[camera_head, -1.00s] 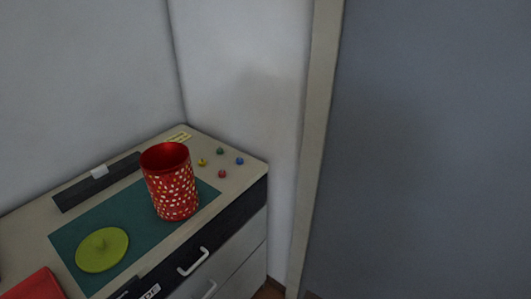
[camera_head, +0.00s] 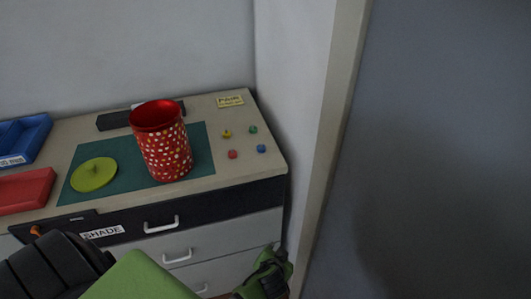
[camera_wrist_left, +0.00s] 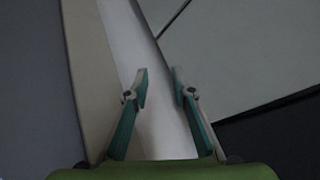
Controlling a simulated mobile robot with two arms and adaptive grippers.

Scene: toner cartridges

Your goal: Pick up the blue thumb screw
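The blue thumb screw (camera_head: 261,148) stands on the cabinet top near its right edge. A red one (camera_head: 232,154), a yellow one (camera_head: 227,133) and a green one (camera_head: 253,129) are close around it, all apart. My left arm reaches in from the lower left in the head view, its green and black end low by the cabinet's right front corner, below the screws. In the left wrist view my left gripper (camera_wrist_left: 160,82) is open, with nothing between its fingers. The screws are not visible there. My right gripper is not in view.
A red dotted canister (camera_head: 165,145) stands on a teal mat (camera_head: 130,170), beside a yellow-green lid (camera_head: 94,174). A red tray (camera_head: 25,190) and a blue tray (camera_head: 30,138) are at left. A wall and door frame (camera_head: 338,130) rise close to the right.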

